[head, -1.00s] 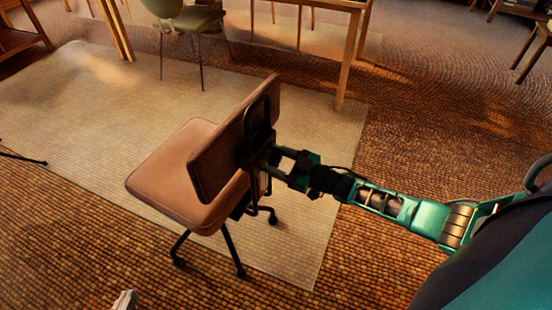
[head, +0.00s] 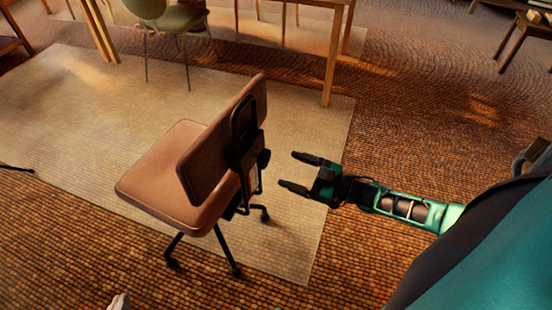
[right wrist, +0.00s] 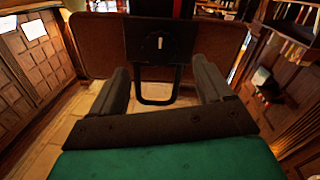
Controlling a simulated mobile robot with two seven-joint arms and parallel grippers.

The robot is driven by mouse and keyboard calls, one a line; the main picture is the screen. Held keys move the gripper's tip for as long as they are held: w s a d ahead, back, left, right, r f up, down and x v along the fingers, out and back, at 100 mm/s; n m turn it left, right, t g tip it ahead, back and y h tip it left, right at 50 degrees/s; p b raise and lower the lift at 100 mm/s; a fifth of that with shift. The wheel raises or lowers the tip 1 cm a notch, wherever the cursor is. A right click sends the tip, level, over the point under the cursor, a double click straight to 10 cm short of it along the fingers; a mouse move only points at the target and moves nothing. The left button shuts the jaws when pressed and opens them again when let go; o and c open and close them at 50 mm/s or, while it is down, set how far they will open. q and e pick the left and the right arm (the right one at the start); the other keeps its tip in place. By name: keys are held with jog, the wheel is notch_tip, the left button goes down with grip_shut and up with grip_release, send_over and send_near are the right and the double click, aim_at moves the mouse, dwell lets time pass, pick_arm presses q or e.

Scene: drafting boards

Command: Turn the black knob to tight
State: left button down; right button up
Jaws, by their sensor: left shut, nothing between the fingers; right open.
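The black knob (head: 264,158) sticks out from the black bracket behind the backrest of a brown office chair (head: 165,172). In the right wrist view the knob (right wrist: 158,43) faces me, with a white mark pointing about straight up. I can read no lettering around it. My right gripper (head: 293,172) is open and empty, a short gap to the right of the knob, its fingers pointing at it. In the right wrist view its fingers (right wrist: 160,85) stand wide apart below the knob. Only a pale tip of my left gripper (head: 120,302) shows at the bottom edge.
A black loop-shaped bar (right wrist: 155,100) hangs below the knob's plate. The chair stands on a beige rug (head: 310,200). A wooden table (head: 330,60) and a green chair (head: 170,20) stand behind.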

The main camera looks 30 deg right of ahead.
pick_arm(q)
jog(key=shift+a+f, duration=0.1)
pick_arm(e)
jog(key=v, duration=0.4)
dwell(0.4)
pick_arm(q)
jog(key=shift+y, duration=0.4)
jog(key=shift+s+a+r+p, duration=0.2)
jog(key=shift+a+r+p, duration=0.4)
jog(key=shift+p, duration=0.8)
jog(key=shift+s+a+r+p, duration=0.3)
jog(key=shift+r+p, duration=0.6)
jog(key=shift+p, duration=0.45)
jog(key=shift+s+a+r+p, duration=0.15)
jog(key=shift+a+r+p, duration=0.5)
jog(key=shift+p, duration=0.75)
pick_arm(e)
jog(key=s+a+r+m+g+h, duration=0.2)
jog(key=s+a+r+m+h, duration=0.1)
jog(key=a, duration=0.4)
jog(key=s+a+r+m+g+h, duration=0.2)
jog(key=s+a+r+m+h, duration=0.1)
jog(key=a, duration=0.5)
jog(key=shift+s+a+r+m+h, duration=0.2)
jog(key=shift+s+m+h, duration=0.1)
jog(key=shift+s+h, duration=0.7)
